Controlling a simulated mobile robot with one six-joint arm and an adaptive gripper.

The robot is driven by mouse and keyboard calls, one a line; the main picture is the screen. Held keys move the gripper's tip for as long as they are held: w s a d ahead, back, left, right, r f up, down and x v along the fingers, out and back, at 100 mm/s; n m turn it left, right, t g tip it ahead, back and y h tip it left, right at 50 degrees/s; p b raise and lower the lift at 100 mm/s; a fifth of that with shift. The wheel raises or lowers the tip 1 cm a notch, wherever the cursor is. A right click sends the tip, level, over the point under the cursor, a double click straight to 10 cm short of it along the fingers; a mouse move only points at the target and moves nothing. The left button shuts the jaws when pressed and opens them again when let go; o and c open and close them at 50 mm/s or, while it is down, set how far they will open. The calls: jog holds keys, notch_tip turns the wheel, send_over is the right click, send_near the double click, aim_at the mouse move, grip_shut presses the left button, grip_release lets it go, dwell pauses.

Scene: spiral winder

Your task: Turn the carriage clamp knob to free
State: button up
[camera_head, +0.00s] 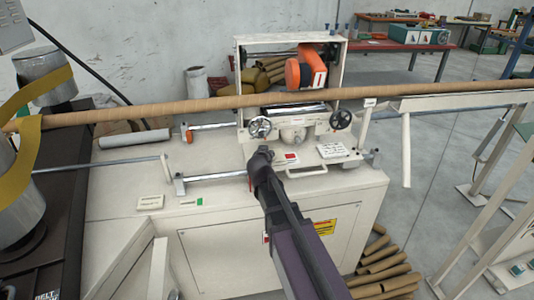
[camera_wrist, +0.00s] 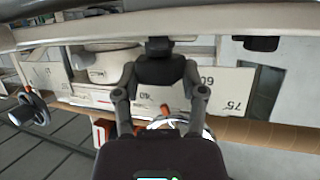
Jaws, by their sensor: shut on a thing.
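My gripper (camera_head: 263,152) reaches up to the front of the cream carriage (camera_head: 293,122), just below the left handwheel (camera_head: 260,128). In the wrist view my gripper (camera_wrist: 160,72) has its two fingers closed in on a dark block-like part, which I take to be the clamp knob (camera_wrist: 160,46). Plates with angle marks (camera_wrist: 233,88) show behind the fingers, upside down.
A long brown tube (camera_head: 190,105) runs across the carriage. The right handwheel (camera_head: 341,118) and an orange unit (camera_head: 308,72) are close by. A steel rail (camera_head: 215,177) lies left of my gripper. Label plates (camera_head: 332,150) lie on the cream bench top.

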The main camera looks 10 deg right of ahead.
jog(key=shift+s+d+n+y, duration=0.1)
jog(key=shift+d+n+y, duration=0.1)
jog(key=shift+n+y, duration=1.15)
jog(key=shift+s+d+n+y, duration=0.1)
jog(key=shift+d+n+y, duration=0.05)
jog(key=shift+n+y, duration=1.15)
jog(key=shift+n+g+y, duration=0.4)
jog(key=shift+n+y, duration=1.15)
jog(key=shift+y, duration=0.6)
jog(key=o, duration=1.2)
jog(key=shift+c, duration=0.2)
jog(key=shift+w, duration=0.1)
